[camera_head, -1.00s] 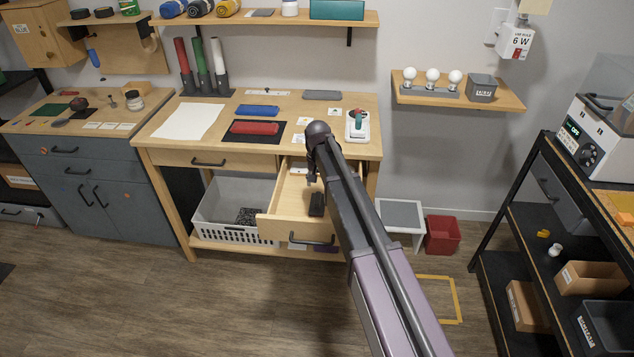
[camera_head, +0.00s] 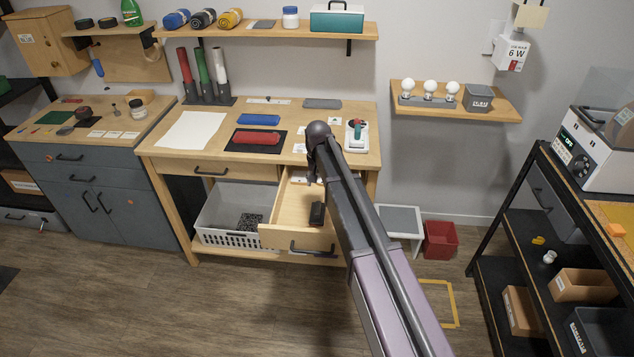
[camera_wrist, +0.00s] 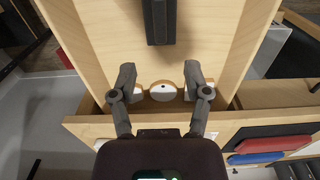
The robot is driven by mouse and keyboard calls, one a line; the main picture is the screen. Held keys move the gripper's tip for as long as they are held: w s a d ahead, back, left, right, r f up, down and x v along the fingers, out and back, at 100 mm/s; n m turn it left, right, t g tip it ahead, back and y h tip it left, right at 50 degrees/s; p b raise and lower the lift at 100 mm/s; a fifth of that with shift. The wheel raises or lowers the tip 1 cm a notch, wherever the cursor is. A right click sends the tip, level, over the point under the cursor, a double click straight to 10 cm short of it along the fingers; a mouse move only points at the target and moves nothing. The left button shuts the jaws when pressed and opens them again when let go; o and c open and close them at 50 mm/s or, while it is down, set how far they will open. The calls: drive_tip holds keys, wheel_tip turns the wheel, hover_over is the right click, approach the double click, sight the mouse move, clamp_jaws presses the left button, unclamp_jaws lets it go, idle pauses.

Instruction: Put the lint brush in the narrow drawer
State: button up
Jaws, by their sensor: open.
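The narrow drawer (camera_head: 283,236) stands pulled open under the right part of the workbench. A black oblong object (camera_head: 317,213), which looks like the lint brush, lies in it towards the front. The same black object shows in the wrist view (camera_wrist: 160,22), lying on the pale drawer floor beyond my fingertips. My gripper (camera_wrist: 160,80) is open over the rear of the drawer, its fingers apart and clear of the black object. A white round piece with wooden parts beside it (camera_wrist: 162,92) shows between the fingers; I cannot tell what it is. My arm hides part of the drawer's right side.
The benchtop (camera_head: 350,105) holds a red case on a black mat (camera_head: 257,138), a blue case (camera_head: 258,120) and a white sheet (camera_head: 190,130). A grey basket (camera_head: 235,215) stands below, left of the drawer. A white stool (camera_head: 400,222) and red bin (camera_head: 440,238) stand right.

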drive_tip(key=shift+d, duration=0.1)
idle(0.3)
drive_tip(key=s+d, duration=2.2)
drive_tip(key=s, duration=0.4)
drive_tip(key=shift+d, duration=0.2)
drive_tip(key=shift+c, duration=0.2)
